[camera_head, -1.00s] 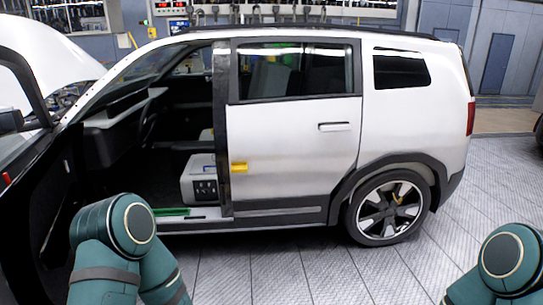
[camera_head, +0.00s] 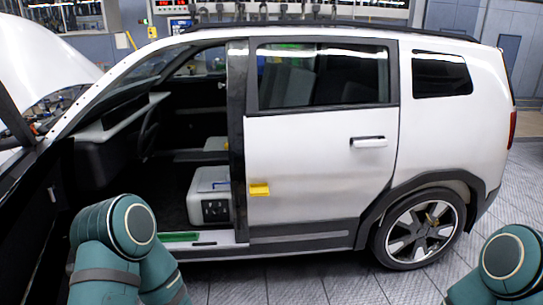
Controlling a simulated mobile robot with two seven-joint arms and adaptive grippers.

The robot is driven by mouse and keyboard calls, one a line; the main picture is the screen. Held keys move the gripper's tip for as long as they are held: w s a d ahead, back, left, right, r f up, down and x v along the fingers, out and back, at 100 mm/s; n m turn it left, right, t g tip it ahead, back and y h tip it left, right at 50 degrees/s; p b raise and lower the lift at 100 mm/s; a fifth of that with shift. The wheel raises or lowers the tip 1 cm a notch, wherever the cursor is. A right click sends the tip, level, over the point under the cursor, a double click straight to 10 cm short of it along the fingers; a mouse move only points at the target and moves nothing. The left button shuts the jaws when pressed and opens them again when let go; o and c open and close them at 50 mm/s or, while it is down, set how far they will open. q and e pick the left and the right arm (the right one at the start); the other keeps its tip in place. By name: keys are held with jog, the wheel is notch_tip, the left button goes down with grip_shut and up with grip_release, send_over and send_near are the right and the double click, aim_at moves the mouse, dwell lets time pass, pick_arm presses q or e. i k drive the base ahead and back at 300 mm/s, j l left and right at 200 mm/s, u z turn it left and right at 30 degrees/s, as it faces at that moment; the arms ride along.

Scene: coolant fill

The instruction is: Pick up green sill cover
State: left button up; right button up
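The green sill cover (camera_head: 180,237) is a thin green strip lying on the sill of the white car's open front doorway, low and left of the middle. Its left end is close to my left arm in the picture, and part of it may be hidden there. Only the upper links of my left and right arms show, at the bottom left and bottom right. Neither gripper is in view.
The white car (camera_head: 318,165) fills the middle, its rear door shut. A yellow tag (camera_head: 259,190) is on that door. The open front door (camera_head: 28,215) stands at the left. A grey-white box (camera_head: 211,195) sits inside the doorway. Tiled floor (camera_head: 300,283) is clear in front.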

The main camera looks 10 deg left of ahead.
aim_at(192, 236)
jog(key=i+j, duration=1.75)
jog(key=j, duration=0.25)
jog(key=i+j, duration=0.9)
jog(key=j, duration=0.1)
